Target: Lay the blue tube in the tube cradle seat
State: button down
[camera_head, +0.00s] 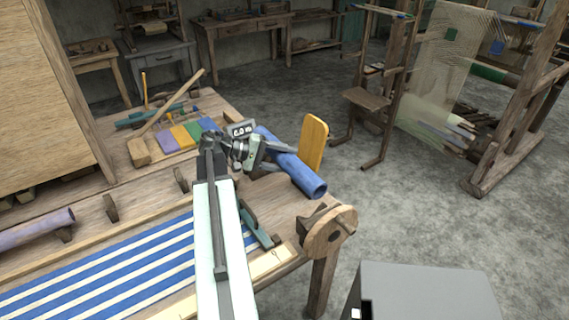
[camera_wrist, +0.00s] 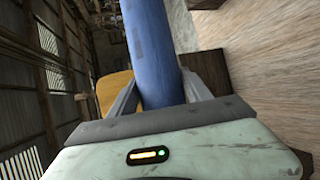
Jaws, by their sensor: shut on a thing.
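The blue tube (camera_head: 309,180) is held by my gripper (camera_head: 277,158) above the front right end of the wooden bench, sloping down toward the lower right in the head view. In the wrist view the tube (camera_wrist: 150,45) runs away between the two fingers of my gripper (camera_wrist: 160,85), which are shut on it. Small dark wooden supports (camera_head: 111,208) stand in a row along the bench. I cannot tell for sure which part is the tube cradle seat. A dark wooden block also shows beside the tube in the wrist view (camera_wrist: 209,70).
A purple tube (camera_head: 37,229) rests at the left. Blue-and-white striped cloth (camera_head: 100,278) covers the front. A round wooden wheel (camera_head: 328,233) sits at the bench corner, and a yellow paddle-shaped piece (camera_head: 314,142) stands behind the tube.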

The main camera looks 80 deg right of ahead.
notch_tip(320, 180, down, 10)
jog(key=b, duration=1)
jog(key=shift+f, duration=0.25)
jog(key=shift+c, duration=2)
grip_release()
jog(key=shift+w, duration=0.1)
jog(key=p+v, duration=0.2)
jog(key=v, duration=0.5)
jog(key=shift+w+r, duration=0.15)
jog(key=shift+w, duration=0.1)
jog(key=shift+a, duration=0.1)
